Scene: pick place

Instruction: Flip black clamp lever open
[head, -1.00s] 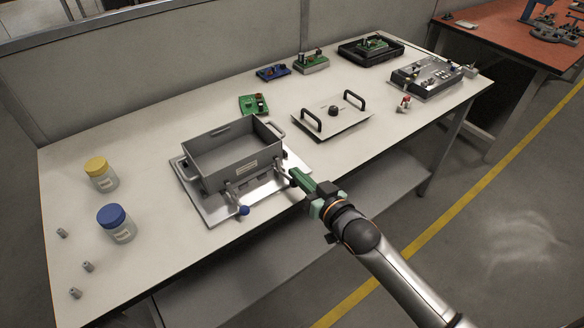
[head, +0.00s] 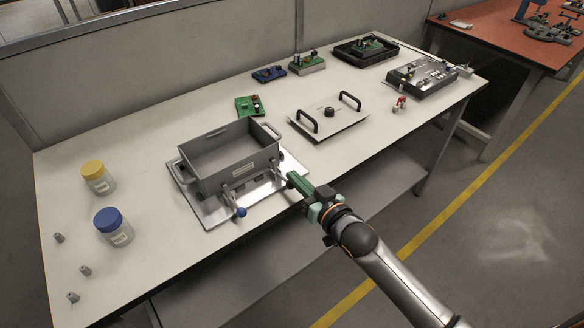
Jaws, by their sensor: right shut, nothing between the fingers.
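A grey open-topped metal box (head: 208,170) stands on a metal base plate (head: 213,213) near the front edge of the table. Two clamps sit along its front side. The left clamp's lever has a blue knob (head: 241,212) and sticks out toward the front edge. The right clamp (head: 275,172) is at the box's front right corner; its lever end, and any black knob on it, is too small or hidden to make out. My right gripper (head: 292,180), with green fingers, is shut and empty just right of this clamp; I cannot tell whether they touch. My left gripper is not in view.
A lid plate with two black handles (head: 345,122) lies right of the box. A yellow-capped jar (head: 98,179) and a blue-capped jar (head: 115,230) stand at left. Circuit boards (head: 250,107) and a metal fixture (head: 422,78) lie further back.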

